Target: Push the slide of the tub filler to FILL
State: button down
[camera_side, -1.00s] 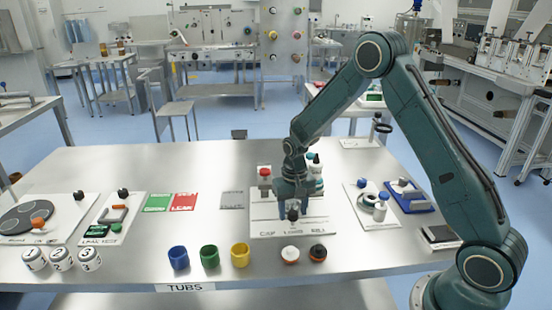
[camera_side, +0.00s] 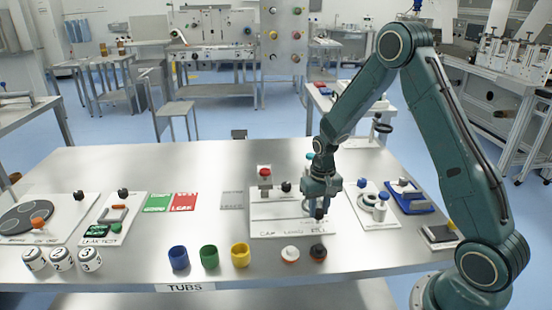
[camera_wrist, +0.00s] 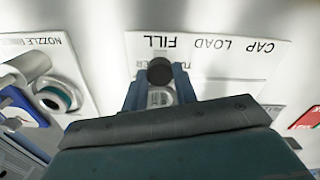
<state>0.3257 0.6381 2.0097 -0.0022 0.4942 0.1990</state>
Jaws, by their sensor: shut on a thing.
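The tub filler is a white board (camera_side: 268,224) on the steel table, with the words CAP, LOAD and FILL along its front edge. The slide's black knob (camera_side: 319,214) stands at the right end, by the FILL word; it also shows in the wrist view (camera_wrist: 160,70), beside the FILL lettering (camera_wrist: 162,42). My gripper (camera_side: 320,206) is over the board's right part, pointing down and shut on the knob. In the wrist view its blue fingers (camera_wrist: 158,84) flank the knob. The gripper hides part of the slide track.
A red button (camera_side: 264,172) stands at the filler's back left. Blue, green and yellow tubs (camera_side: 210,257) stand in front, with white and black-topped pieces (camera_side: 290,254) nearby. The nozzle board (camera_side: 372,206) lies close on the right. Bare table lies behind the left boards.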

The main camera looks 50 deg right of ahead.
jog(key=shift+s+d, duration=0.2)
jog(key=shift+d, duration=0.05)
jog(key=c, duration=1.1)
grip_release()
jog(key=shift+a, duration=0.1)
jog(key=shift+r, duration=0.1)
jog(key=shift+w+r, duration=0.1)
jog(key=shift+r, duration=0.65)
notch_tip(320, 180, up, 12)
jog(key=shift+r, duration=0.1)
